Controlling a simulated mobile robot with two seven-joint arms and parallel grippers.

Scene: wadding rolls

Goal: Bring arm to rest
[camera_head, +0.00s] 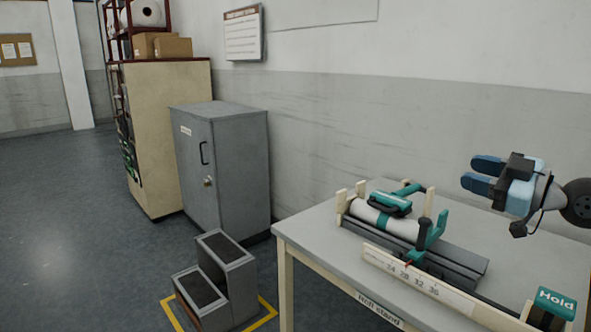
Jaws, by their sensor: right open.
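My right gripper (482,176) is at the right of the head view, above the table (305,234). Its two blue fingers point left and are apart, with nothing between them. On the table, a white roll (381,219) lies in a grey cradle with pale wooden posts and teal parts. A teal-handled tool (390,202) sits on or just behind the roll. The gripper is apart from the roll, up and to its right. My left gripper is not in the view.
A grey step stool (215,283) stands on the floor left of the table. A grey cabinet (222,165) stands by the wall. The floor at left is clear.

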